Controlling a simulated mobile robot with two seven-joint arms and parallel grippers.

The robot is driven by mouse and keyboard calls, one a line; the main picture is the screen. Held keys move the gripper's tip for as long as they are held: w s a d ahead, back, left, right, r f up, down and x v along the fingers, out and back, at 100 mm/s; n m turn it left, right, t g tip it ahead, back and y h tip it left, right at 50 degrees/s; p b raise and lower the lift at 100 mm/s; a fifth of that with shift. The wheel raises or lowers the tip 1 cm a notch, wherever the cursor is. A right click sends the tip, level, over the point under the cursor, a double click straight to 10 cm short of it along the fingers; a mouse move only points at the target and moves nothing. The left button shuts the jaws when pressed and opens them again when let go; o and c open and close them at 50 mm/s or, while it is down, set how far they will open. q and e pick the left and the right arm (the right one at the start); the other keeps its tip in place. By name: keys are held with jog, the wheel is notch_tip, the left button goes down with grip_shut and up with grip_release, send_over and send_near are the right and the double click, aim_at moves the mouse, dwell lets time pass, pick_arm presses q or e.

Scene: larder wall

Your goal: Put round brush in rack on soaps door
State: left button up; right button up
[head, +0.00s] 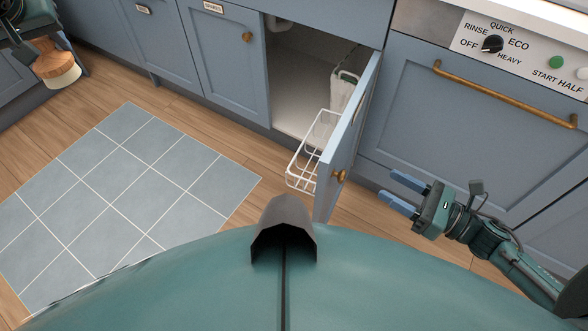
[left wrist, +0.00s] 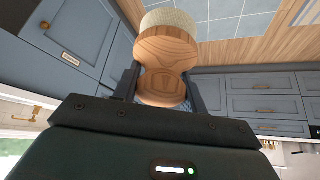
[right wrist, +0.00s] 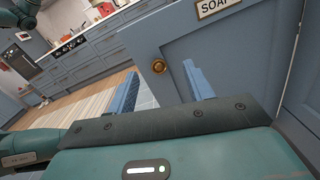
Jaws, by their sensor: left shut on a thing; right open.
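The round brush (head: 56,63), with a wooden body and pale bristles, is held by my left gripper (head: 38,50) at the upper left of the head view. In the left wrist view the brush (left wrist: 166,55) sits between the fingers of my left gripper (left wrist: 165,85). The soaps door (head: 350,130) stands open in the head view. Its white wire rack (head: 305,165) is on the door's inner side. My right gripper (head: 402,193) is open and empty, to the right of the door. In the right wrist view the door (right wrist: 235,60) shows its SOAP label, partly cut off, and a brass knob.
The open cupboard (head: 300,90) holds a whitish container (head: 344,92) at its right side. A closed door labelled SPARES (head: 222,50) is to its left. A dishwasher (head: 470,120) with a brass handle is at the right. Grey floor tiles (head: 130,190) are clear.

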pick_arm(q)
jog(key=shift+s+a+f+b, duration=0.1)
jog(key=shift+a+f+b, duration=0.35)
jog(key=shift+a, duration=0.2)
jog(key=shift+a+f+b, duration=0.35)
jog(key=shift+a+b, duration=0.1)
jog(key=shift+a, duration=0.15)
jog(key=shift+a+f+n+b, duration=0.1)
jog(key=shift+a+n+b, duration=0.15)
jog(key=shift+n+b, duration=0.05)
pick_arm(e)
jog(key=w+a+f+n+g+y, duration=0.1)
jog(key=w+a+f+n+g, duration=0.1)
jog(key=a+n, duration=0.5)
jog(key=w+a+g, duration=0.1)
jog(key=w, duration=0.1)
jog(key=shift+w+a+f, duration=0.3)
jog(key=shift+a+f, duration=0.1)
grip_shut()
pick_arm(q)
jog(key=shift+f, duration=0.1)
pick_arm(e)
jog(key=shift+d, duration=0.15)
